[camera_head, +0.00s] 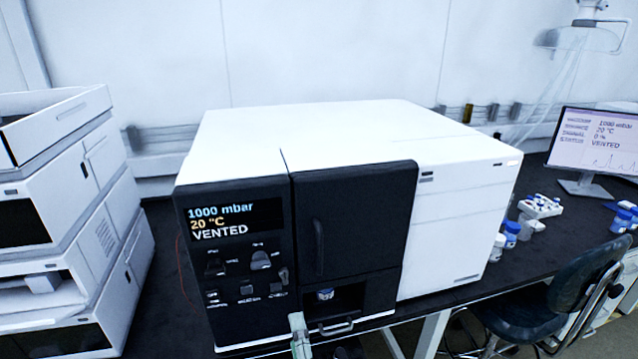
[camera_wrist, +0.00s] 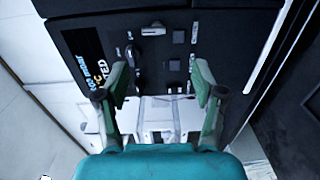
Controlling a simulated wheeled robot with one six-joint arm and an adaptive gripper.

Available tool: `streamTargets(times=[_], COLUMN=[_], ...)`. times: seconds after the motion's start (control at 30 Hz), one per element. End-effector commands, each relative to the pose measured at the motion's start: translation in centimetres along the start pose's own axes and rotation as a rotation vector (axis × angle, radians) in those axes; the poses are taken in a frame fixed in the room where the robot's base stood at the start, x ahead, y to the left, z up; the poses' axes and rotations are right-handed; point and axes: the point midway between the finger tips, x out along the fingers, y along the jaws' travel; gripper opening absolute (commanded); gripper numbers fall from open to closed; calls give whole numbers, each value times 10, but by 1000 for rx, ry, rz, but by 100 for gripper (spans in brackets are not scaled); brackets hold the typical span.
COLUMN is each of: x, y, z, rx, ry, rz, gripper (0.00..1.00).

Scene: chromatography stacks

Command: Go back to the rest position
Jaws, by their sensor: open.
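My gripper (camera_wrist: 161,82) is open in the wrist view, its two green fingers spread apart with nothing seen between them. It faces the black control panel (camera_wrist: 160,45) of the instrument, with knobs and buttons beyond the fingertips. In the head view a pale green part of my gripper (camera_head: 299,338) shows at the bottom edge, in front of the instrument's lower front. The large white instrument (camera_head: 330,135) has a black front and a display (camera_head: 236,220) reading 1000 mbar, 20 °C, VENTED. A small blue-capped container (camera_head: 325,294) sits in the recess at its lower front.
A stack of white modules (camera_head: 75,225) stands at left. At right are a monitor (camera_head: 597,140), blue-capped bottles (camera_head: 511,233), a white rack (camera_head: 540,206) and a dark chair (camera_head: 565,295). The dark bench (camera_head: 168,300) is bare between the stack and the instrument.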

Motion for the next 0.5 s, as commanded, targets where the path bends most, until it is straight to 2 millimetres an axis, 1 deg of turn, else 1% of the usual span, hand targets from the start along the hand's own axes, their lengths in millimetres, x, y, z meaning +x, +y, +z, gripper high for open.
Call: streamTargets(times=[0.03, 0.17, 0.3, 0.37, 0.5], x=[-7, -34, -71, -89, -131], y=[-11, -42, -76, -88, -113], z=[7, 28, 52, 61, 80], rx=[21, 121, 261, 323, 473], ry=[-4, -11, -26, -35, -62], rz=[-11, -38, -68, -79, -101], gripper=[69, 69, 69, 69, 69])
